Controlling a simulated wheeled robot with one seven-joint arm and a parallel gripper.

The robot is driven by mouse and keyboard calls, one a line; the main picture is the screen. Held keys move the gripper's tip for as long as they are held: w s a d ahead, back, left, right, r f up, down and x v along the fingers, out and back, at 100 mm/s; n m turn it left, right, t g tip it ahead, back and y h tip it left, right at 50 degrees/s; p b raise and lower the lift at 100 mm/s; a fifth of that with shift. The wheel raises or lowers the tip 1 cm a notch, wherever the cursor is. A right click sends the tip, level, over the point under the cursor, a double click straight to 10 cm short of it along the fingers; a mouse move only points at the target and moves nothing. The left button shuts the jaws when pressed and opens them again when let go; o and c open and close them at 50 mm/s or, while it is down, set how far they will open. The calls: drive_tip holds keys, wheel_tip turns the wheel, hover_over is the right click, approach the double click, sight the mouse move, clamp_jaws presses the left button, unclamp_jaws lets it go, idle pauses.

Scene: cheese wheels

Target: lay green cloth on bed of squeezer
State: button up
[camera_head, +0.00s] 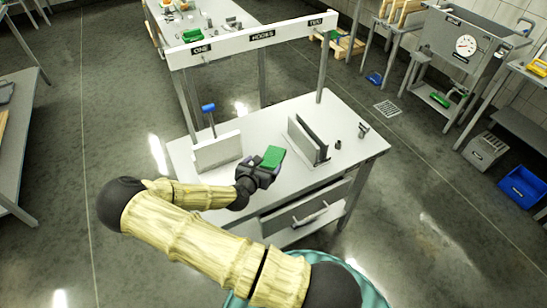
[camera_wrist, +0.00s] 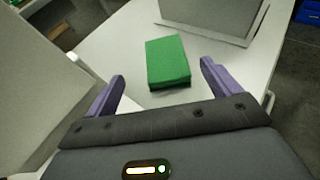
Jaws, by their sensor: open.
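A folded green cloth (camera_head: 273,155) lies on the white table under the hook rail. It is a flat green block in the wrist view (camera_wrist: 168,62). My gripper (camera_head: 262,171) is over the table beside the cloth, at its near side. In the wrist view my gripper's (camera_wrist: 162,76) two purple fingers are spread apart and empty, with the cloth ahead between them. I cannot tell whether they touch it. A grey machine with a round dial (camera_head: 466,46) stands at the back right and may be the squeezer; its label is unreadable, and a green item (camera_head: 440,99) sits low on it.
The white table (camera_head: 352,118) carries a pale upright box (camera_head: 218,151) left of the cloth and a dark-faced upright holder (camera_head: 308,140) right of it. The hook rail (camera_head: 250,40) spans the table. A blue crate (camera_head: 523,186) stands on the floor at right.

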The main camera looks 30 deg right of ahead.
sight(275, 154)
drive_tip(key=shift+x, duration=1.9)
drive_tip(key=shift+p, duration=0.3)
drive_tip(key=shift+s+f+p+x, duration=0.15)
drive_tip(key=shift+p+x, duration=0.3)
drive_tip(key=shift+x, duration=0.85)
drive_tip(key=shift+s+f+p+x, duration=0.15)
drive_tip(key=shift+p+x, duration=0.25)
drive_tip(key=shift+x, duration=0.9)
drive_tip(key=shift+d, duration=0.15)
drive_tip(key=c, duration=1.1)
drive_tip(key=shift+c, duration=0.2)
drive_tip(key=shift+r, duration=0.15)
